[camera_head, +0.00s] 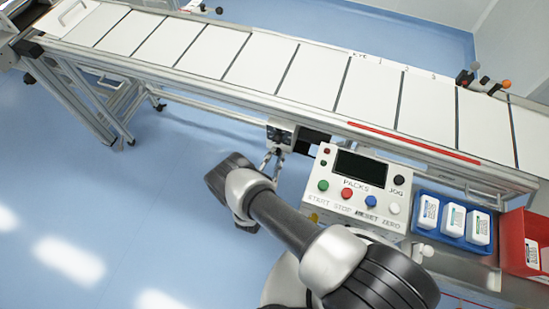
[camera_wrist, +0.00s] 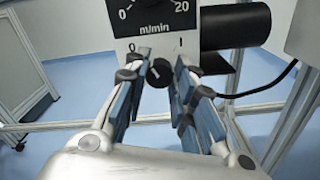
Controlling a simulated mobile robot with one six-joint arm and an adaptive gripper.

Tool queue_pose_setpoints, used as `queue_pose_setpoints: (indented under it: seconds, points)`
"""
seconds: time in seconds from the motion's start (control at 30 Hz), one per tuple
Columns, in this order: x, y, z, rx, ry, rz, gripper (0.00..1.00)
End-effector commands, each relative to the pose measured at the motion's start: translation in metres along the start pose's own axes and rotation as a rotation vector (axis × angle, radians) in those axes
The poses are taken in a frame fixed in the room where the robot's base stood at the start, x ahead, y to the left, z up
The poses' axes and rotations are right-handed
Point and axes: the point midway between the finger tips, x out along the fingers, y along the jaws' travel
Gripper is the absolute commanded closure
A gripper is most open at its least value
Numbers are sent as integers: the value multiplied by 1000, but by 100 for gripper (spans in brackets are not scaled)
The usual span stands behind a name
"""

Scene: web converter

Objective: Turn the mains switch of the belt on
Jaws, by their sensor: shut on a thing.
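The mains switch is a small black knob (camera_wrist: 159,73) on the lower part of a light panel (camera_wrist: 143,30), below a black m/min dial. The marks 0 on the left and I on the right stand above the knob. My gripper (camera_wrist: 164,66) has one finger on each side of the knob and is shut on it. I cannot tell clearly which mark the knob points to. In the head view the small control box (camera_head: 281,133) hangs under the belt edge, and my gripper (camera_head: 273,157) reaches up to it. The knob is hidden there.
The belt (camera_head: 320,75) runs across the top. The PACKS control box (camera_head: 358,186) with coloured buttons stands right of my gripper. Beyond it are a blue tray (camera_head: 447,239) with white packs and a red bin (camera_head: 512,238). A black cylinder (camera_wrist: 236,27) sits right of the panel.

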Motion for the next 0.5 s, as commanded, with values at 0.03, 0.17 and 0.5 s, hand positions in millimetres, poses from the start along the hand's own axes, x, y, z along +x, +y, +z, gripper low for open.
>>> queue_pose_setpoints:
  seconds: [0.03, 0.17, 0.5]
  points:
    - [0, -1, -1, 41, 2, -1, 100]
    - [0, -1, -1, 165, 2, -1, 100]
    - [0, -2, -2, 488, 3, -2, 100]
